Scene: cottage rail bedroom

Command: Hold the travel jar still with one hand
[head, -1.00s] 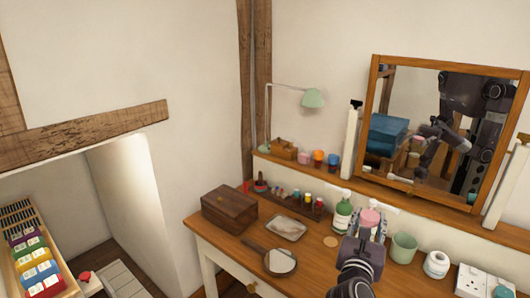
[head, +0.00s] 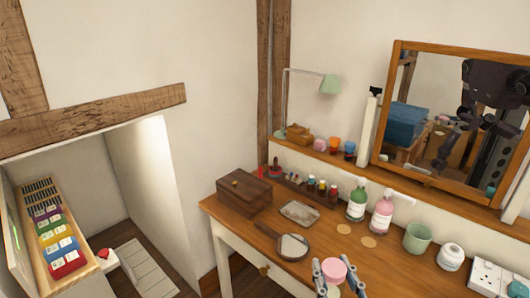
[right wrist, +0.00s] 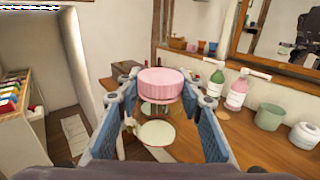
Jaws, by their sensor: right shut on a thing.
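The travel jar, with a pink ridged lid (head: 334,267), is between the fingers of my right gripper (head: 335,275) at the bottom of the head view. My right gripper is shut on it. In the right wrist view the lid (right wrist: 160,84) is upright between the two blue-padded fingers, with a clear body partly showing below. The jar appears held above the dresser's front part; its base is hard to make out. My left gripper is not in view.
The wooden dresser top (head: 400,262) holds a hand mirror (head: 292,247), a tray (head: 300,212), a brown box (head: 244,192), a green bottle (head: 356,203), a pink bottle (head: 381,214), a green cup (head: 417,238) and a white jar (head: 451,256). Two round coasters (head: 344,229) lie bare.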

